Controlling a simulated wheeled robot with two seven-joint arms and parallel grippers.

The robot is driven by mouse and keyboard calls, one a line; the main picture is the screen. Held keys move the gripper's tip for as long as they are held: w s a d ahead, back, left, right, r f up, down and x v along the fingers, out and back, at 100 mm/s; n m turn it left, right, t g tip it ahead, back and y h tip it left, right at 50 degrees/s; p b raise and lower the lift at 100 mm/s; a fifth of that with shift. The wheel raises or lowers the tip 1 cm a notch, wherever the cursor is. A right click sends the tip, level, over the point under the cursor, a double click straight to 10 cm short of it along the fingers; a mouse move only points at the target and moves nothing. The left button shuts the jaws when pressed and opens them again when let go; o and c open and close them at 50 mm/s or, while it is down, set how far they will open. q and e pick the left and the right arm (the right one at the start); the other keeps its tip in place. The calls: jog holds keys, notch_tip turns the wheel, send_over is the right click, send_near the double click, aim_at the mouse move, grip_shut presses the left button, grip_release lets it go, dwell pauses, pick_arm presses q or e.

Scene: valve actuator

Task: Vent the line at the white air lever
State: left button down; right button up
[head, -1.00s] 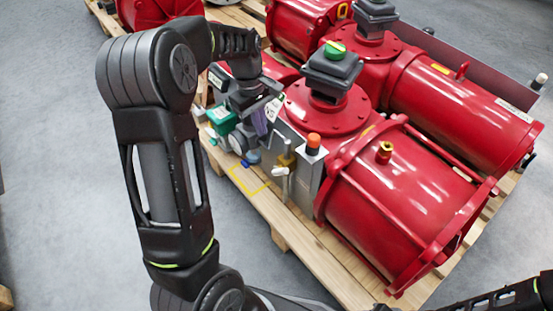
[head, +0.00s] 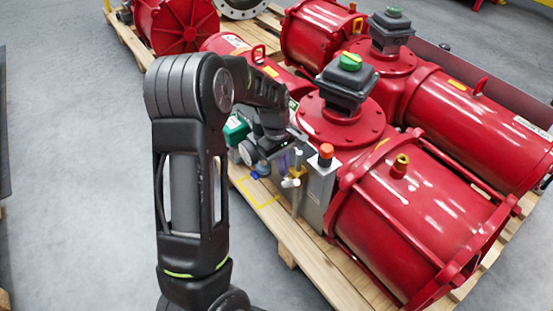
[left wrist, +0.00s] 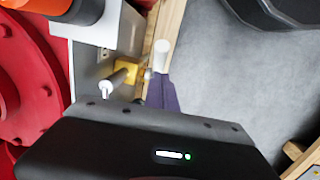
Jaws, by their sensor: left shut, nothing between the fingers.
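The white air lever (head: 291,183) sticks out low at the front of the grey metal panel (head: 316,208), beside the red actuator. In the left wrist view, a white cylindrical handle (left wrist: 161,54), which looks like this lever, stands by a yellow brass-like fitting (left wrist: 126,72). My left gripper (head: 287,163) is at the panel, just above the lever, and my own arm partly hides it. In the left wrist view its purple-grey fingers (left wrist: 161,86) are together and empty, with their tips right at the handle's lower end. I cannot tell whether they touch it. My right gripper is out of view.
A red actuator (head: 425,210) with an orange-capped knob (head: 326,152) near it stands right of the panel. The wooden pallet (head: 300,245) has a yellow marked square. The grey floor at left is open.

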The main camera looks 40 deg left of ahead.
pick_arm(q)
jog(key=shift+d+f, duration=0.35)
jog(key=shift+d, duration=0.1)
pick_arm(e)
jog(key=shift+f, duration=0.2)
pick_arm(q)
jog(key=shift+d, duration=0.1)
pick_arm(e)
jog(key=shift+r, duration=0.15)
